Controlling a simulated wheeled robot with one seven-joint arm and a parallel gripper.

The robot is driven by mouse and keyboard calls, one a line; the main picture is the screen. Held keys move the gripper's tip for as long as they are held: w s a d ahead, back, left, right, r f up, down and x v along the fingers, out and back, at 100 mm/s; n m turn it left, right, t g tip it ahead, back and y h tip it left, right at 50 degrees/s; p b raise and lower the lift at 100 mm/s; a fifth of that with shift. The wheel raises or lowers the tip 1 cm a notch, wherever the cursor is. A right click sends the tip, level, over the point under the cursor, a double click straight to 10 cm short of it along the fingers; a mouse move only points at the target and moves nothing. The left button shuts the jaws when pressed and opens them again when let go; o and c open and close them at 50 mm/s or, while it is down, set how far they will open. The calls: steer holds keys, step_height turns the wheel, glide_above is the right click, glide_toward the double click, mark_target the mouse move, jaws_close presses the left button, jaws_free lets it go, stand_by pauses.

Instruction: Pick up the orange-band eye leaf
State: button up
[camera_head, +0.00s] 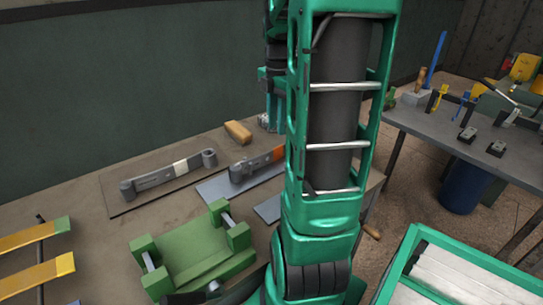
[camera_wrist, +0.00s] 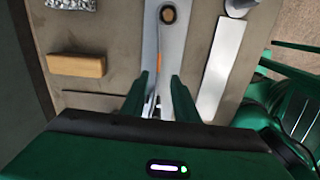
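The orange-band eye leaf (camera_head: 250,168) is a dark grey bar with a rolled eye and an orange band (camera_head: 279,153). It rests on a grey plate (camera_head: 213,190) on the bench, its right part hidden behind my arm in the head view. In the wrist view its narrow edge with orange (camera_wrist: 158,62) runs up between the fingers. My gripper (camera_wrist: 164,84) is over the leaf, with one finger on each side and a gap between them. I cannot tell whether either finger touches it. The gripper is hidden in the head view.
A similar leaf with a white band (camera_head: 182,167) lies left on a brown board. A wooden block (camera_head: 238,132) is behind, also in the wrist view (camera_wrist: 77,65). A green fixture (camera_head: 195,250) stands in front. Yellow-topped leaves (camera_head: 38,275) are at the left front.

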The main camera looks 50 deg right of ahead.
mark_target(276, 150)
steer(key=shift+w+d+f+n, duration=0.15)
steer(key=shift+w+d+n, duration=0.1)
steer(key=shift+d+n, duration=0.3)
step_height(276, 150, down, 5)
steer(key=shift+f, duration=0.1)
steer(key=shift+a+f, duration=0.15)
steer(key=shift+f, duration=1.2)
steer(key=shift+a+f, duration=0.15)
steer(key=shift+f, duration=1.2)
steer(key=shift+r, duration=0.1)
jaws_close()
